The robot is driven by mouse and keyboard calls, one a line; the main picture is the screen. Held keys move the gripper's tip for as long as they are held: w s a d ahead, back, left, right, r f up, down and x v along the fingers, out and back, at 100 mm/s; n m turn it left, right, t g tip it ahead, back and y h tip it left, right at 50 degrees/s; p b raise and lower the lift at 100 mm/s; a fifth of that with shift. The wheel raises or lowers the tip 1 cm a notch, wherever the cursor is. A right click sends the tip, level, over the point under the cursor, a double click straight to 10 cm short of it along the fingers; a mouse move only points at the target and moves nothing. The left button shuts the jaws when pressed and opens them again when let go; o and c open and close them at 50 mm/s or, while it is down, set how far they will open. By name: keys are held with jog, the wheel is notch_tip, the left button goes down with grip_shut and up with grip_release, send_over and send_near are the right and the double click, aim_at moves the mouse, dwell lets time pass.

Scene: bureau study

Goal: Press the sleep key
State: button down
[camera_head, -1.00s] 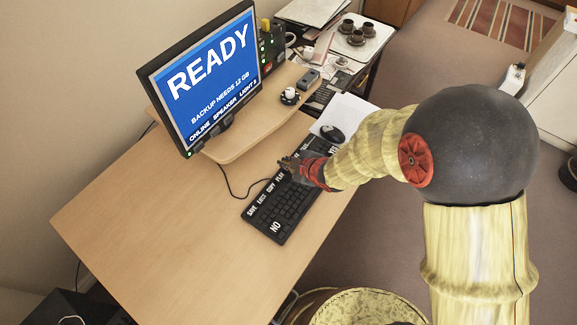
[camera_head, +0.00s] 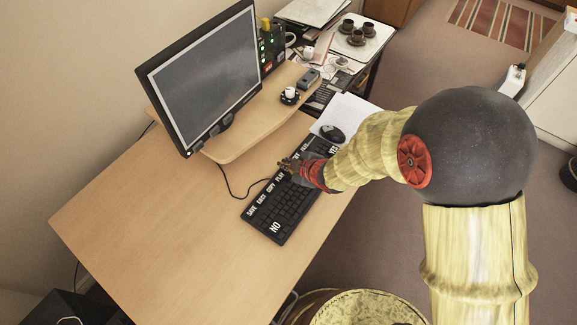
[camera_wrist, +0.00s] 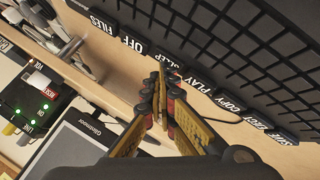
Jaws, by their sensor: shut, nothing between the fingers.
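The black keyboard (camera_head: 283,207) lies on the desk, and its labelled keys line the edge nearest the monitor. In the wrist view the sleep key (camera_wrist: 168,60) sits between the OFF key (camera_wrist: 132,42) and the PLAY key (camera_wrist: 200,82). My gripper (camera_wrist: 163,72) is shut and empty, with its tips right at the sleep key and partly overlapping it. Whether they touch it cannot be told. In the head view my gripper (camera_head: 287,165) is over the keyboard's far edge and hides the sleep key. The monitor screen (camera_head: 208,75) is dark grey and blank.
A mouse (camera_head: 332,133) lies on white paper beyond the keyboard. A box with green lights (camera_head: 272,48) is behind the monitor. The desk's left part (camera_head: 150,220) is clear.

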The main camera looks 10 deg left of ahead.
jog(key=shift+r+p, duration=0.8)
jog(key=shift+r, duration=0.1)
notch_tip(320, 180, up, 5)
jog(key=p, duration=0.4)
dwell(0.9)
